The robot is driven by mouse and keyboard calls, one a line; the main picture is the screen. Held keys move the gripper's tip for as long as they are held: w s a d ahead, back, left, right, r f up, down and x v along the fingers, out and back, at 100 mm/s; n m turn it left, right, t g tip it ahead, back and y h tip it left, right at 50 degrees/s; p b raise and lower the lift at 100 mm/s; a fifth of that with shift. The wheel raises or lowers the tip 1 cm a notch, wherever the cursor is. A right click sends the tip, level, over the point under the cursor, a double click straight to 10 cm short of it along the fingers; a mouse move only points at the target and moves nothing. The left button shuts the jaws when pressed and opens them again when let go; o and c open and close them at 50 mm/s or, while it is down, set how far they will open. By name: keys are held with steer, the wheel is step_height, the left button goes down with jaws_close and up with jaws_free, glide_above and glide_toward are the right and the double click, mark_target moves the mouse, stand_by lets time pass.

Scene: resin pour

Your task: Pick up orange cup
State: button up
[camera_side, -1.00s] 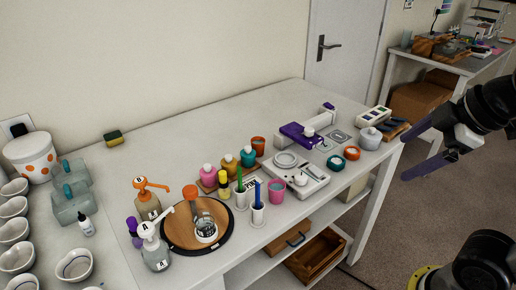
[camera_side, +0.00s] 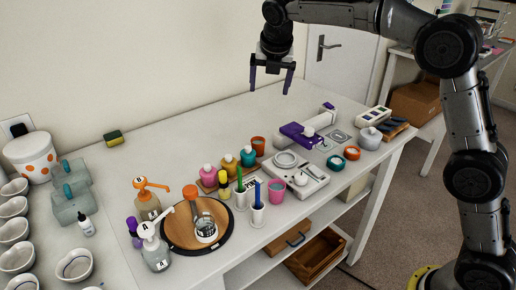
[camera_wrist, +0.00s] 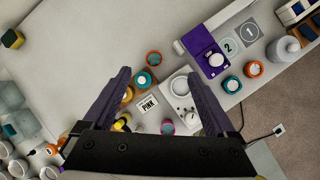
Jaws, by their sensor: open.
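My gripper (camera_side: 270,88) is open and empty, pointing down high above the table, well clear of the cup. In the wrist view its two purple fingers (camera_wrist: 158,74) are spread wide on either side of the picture's middle.
A white scale (camera_side: 298,179), a purple-topped device (camera_side: 299,134) and a pink cup (camera_side: 277,190) stand nearby. The table's back middle is clear.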

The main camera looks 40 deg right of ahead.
steer(key=g, duration=0.1)
glide_toward(258, 140)
steer(key=shift+a+f+n, duration=0.25)
steer(key=shift+f+n, duration=0.05)
steer(key=shift+f, duration=0.8)
steer(key=shift+s+x, duration=0.2)
steer(key=shift+x, duration=3.05)
steer(key=shift+c, duration=0.2)
steer(key=c, duration=1.4)
